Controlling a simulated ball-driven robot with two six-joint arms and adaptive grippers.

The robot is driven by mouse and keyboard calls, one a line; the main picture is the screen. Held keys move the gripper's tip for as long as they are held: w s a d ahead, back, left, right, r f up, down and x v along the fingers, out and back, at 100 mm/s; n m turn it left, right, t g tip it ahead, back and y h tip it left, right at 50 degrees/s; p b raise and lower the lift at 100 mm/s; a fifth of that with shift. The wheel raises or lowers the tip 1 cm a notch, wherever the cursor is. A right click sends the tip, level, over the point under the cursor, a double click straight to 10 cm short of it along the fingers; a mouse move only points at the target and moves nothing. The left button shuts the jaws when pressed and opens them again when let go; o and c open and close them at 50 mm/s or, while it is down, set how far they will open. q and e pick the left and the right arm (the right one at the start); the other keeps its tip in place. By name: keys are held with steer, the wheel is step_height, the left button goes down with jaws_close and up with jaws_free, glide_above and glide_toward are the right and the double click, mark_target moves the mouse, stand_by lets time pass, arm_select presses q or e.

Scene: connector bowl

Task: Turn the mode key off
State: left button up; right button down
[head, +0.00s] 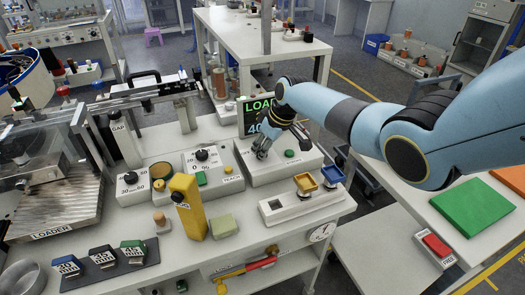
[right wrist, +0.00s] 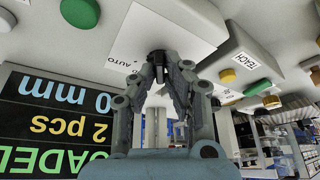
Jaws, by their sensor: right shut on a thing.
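The mode key (right wrist: 156,56) is a small dark knob on a white plate marked AUTO in the right wrist view. My right gripper (right wrist: 158,75) has its fingertips closed on it, and they cover much of it. In the head view my right gripper (head: 262,154) reaches down to the white console (head: 285,170) below the display. The key itself is hidden there behind the fingers. Its exact pointing direction cannot be told. My left gripper is not in view.
The black display (head: 257,113) stands right behind my right gripper and also fills the left of the right wrist view (right wrist: 45,125). A green button (head: 290,153) sits beside the gripper. The TEACH box (head: 215,184) and a yellow post (head: 187,210) stand left.

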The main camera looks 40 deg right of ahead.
steer(key=shift+n+y+b, duration=0.4)
steer(key=shift+n+b, duration=0.2)
steer(key=shift+n, duration=0.4)
steer(key=c, duration=1.4)
jaws_free()
steer(key=shift+d+r, duration=0.1)
steer(key=v, duration=1.1)
steer(key=shift+r, duration=0.45)
steer(key=shift+d, duration=0.1)
